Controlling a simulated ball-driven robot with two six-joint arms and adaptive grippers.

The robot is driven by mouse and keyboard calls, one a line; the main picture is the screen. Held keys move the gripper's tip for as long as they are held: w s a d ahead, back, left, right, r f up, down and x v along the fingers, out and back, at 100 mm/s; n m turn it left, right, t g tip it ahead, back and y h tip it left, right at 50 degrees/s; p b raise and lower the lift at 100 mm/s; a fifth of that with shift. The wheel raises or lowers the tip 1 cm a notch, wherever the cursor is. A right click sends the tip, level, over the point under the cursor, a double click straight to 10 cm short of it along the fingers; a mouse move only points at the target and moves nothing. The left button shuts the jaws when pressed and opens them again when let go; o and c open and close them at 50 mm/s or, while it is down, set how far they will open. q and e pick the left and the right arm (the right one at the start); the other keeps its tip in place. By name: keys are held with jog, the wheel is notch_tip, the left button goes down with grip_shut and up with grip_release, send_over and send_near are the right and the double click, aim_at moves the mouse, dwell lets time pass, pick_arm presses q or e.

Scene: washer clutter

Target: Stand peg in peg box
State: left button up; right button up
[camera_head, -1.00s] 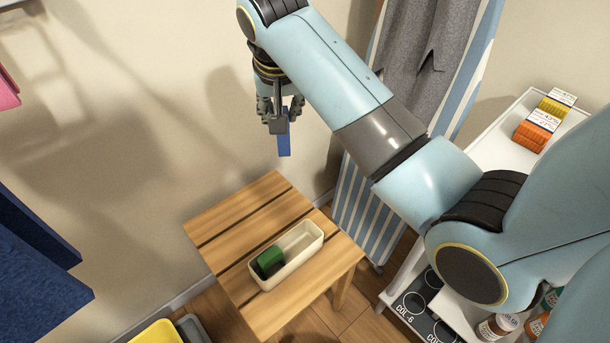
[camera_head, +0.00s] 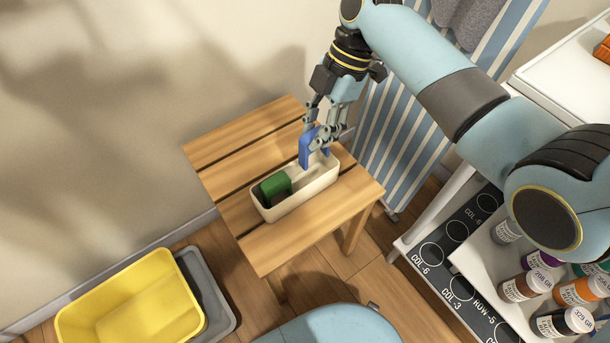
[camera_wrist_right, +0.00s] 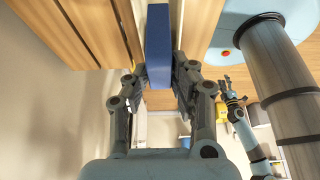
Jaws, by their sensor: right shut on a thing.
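The peg is a blue block (camera_head: 306,149), held upright by my right gripper (camera_head: 318,140). It is at the far right end of the cream peg box (camera_head: 304,200); I cannot tell whether its lower end is inside the box or just above it. In the right wrist view the blue block (camera_wrist_right: 158,45) sits between the two fingers of my right gripper (camera_wrist_right: 159,75), which are shut on it. A green block (camera_head: 275,187) stands in the near left part of the box. My left gripper is not in the head view.
The box rests on a slatted wooden stool (camera_head: 235,170). A yellow bin (camera_head: 130,305) and a grey bin are on the floor at lower left. A striped ironing board (camera_head: 400,150) stands behind right. A cart with several bottles (camera_head: 540,285) is at the right.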

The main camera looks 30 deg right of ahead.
notch_tip(320, 180, down, 4)
jog(key=shift+f+b, duration=0.1)
jog(key=shift+b, duration=0.45)
notch_tip(320, 180, down, 3)
jog(key=shift+f+b, duration=0.1)
jog(key=shift+b, duration=0.55)
jog(key=shift+f, duration=0.25)
jog(key=shift+r, duration=0.15)
jog(key=o, duration=0.4)
jog(key=shift+f, duration=0.2)
jog(key=shift+o, duration=0.9)
jog(key=shift+r, duration=0.45)
pick_arm(q)
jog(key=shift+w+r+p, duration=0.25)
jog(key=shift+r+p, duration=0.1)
jog(key=shift+p, duration=1.5)
pick_arm(e)
jog(key=v, duration=1.1)
jog(key=shift+r, duration=0.2)
